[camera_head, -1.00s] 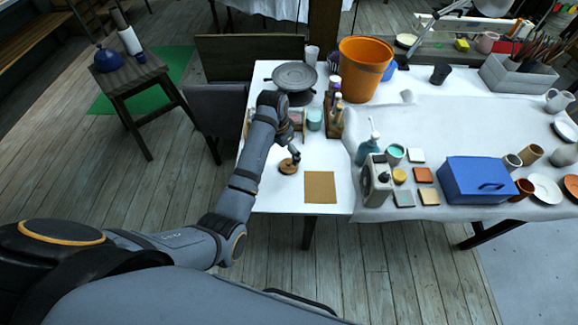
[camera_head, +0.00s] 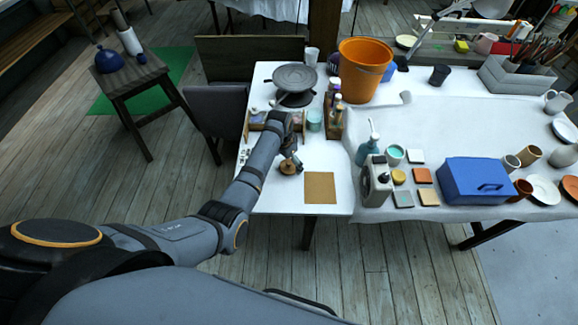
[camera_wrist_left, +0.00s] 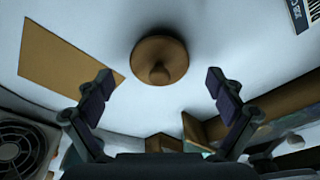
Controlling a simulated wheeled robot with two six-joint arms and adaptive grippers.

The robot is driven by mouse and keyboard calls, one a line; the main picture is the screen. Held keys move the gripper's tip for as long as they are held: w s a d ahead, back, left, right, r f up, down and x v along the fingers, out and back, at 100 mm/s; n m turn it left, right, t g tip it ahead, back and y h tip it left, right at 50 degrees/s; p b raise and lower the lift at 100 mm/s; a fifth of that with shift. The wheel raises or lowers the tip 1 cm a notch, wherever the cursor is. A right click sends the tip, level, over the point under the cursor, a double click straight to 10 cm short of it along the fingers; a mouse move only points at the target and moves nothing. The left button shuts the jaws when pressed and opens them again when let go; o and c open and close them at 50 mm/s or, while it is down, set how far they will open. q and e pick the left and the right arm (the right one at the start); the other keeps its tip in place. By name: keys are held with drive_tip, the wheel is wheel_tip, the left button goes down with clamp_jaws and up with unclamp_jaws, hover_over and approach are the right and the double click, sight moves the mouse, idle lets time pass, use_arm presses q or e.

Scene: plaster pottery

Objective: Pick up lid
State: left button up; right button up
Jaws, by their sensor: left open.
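The lid (camera_head: 288,168) is a small round brown disc with a knob on top, lying on the white table (camera_head: 330,157). In the left wrist view the lid (camera_wrist_left: 160,59) sits between and beyond the fingertips, knob toward the camera, and neither finger touches it. My left gripper (camera_head: 292,158) is right above the lid in the head view and partly covers it. In the left wrist view my left gripper (camera_wrist_left: 156,84) is open and empty, its two fingers spread wide. My right gripper is in neither current view.
A tan square sheet (camera_head: 320,187) lies right of the lid. A wooden caddy with bottles (camera_head: 335,115) and a teal jar (camera_head: 314,119) stand behind. A small grey box-like device (camera_head: 375,180) stands farther right. The table's front edge is close.

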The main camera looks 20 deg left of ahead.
use_arm(q)
drive_tip(key=shift+w+d+f, duration=0.1)
drive_tip(key=shift+f, duration=0.45)
drive_tip(key=shift+c, duration=0.5)
